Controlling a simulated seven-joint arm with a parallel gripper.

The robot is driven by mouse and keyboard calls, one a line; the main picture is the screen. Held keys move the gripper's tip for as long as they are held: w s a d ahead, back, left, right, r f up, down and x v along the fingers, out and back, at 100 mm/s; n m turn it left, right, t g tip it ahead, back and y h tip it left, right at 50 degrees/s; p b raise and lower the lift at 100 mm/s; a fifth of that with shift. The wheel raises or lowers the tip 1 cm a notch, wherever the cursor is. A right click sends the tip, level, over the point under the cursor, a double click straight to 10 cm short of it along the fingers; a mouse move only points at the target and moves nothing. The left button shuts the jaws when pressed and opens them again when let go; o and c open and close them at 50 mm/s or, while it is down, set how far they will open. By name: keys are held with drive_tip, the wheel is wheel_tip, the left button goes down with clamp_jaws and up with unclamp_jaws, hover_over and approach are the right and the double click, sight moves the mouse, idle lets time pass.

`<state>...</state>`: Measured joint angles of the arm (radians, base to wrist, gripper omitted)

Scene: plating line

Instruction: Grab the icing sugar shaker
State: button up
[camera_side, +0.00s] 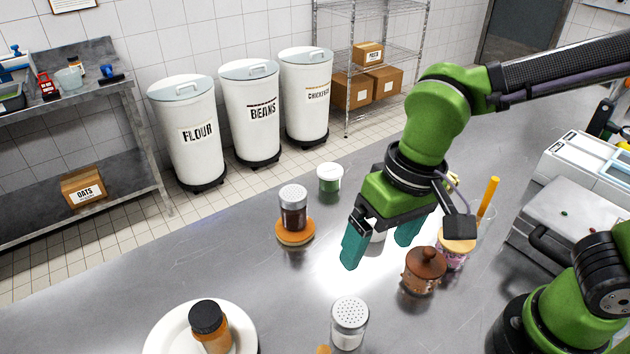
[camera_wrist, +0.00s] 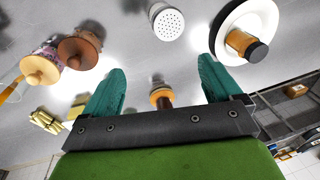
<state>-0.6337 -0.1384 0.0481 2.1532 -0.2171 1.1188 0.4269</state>
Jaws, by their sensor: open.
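The icing sugar shaker, a clear shaker with white contents and a perforated pale lid (camera_side: 349,322), stands upright on the steel counter at the front of the side view. In the wrist view its round holed lid (camera_wrist: 168,22) shows at the top, beyond my fingertips. My gripper (camera_side: 380,252) is open and empty above the counter, behind the shaker and apart from it. Its two teal fingers (camera_wrist: 161,72) are spread in the wrist view. A similar shaker with dark brown contents (camera_side: 293,214) stands on an orange-brown round base farther back.
A white plate (camera_side: 163,338) bearing a black-capped jar (camera_side: 211,330) is left of the shaker. A brown lidded pot (camera_side: 425,272) and a pink jar (camera_side: 455,250) stand to the right. A green jar (camera_side: 330,178) stands behind.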

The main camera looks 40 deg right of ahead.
drive_tip(key=m+g+h, duration=0.1)
drive_tip(key=m, duration=0.1)
hover_over(352, 316)
drive_tip(key=f, duration=0.2)
wheel_tip(352, 316, down, 10)
drive_tip(key=shift+f+m+h, duration=0.15)
drive_tip(key=shift+m+h, duration=0.25)
drive_tip(key=shift+m, duration=0.8)
drive_tip(key=shift+w+d+f, duration=0.1)
drive_tip(key=shift+w+f, duration=0.1)
drive_tip(key=shift+f, duration=1.15)
drive_tip(key=shift+w+d+f, duration=0.1)
drive_tip(key=shift+w+f, duration=0.1)
drive_tip(key=shift+f, duration=1.15)
drive_tip(key=shift+c, duration=0.4)
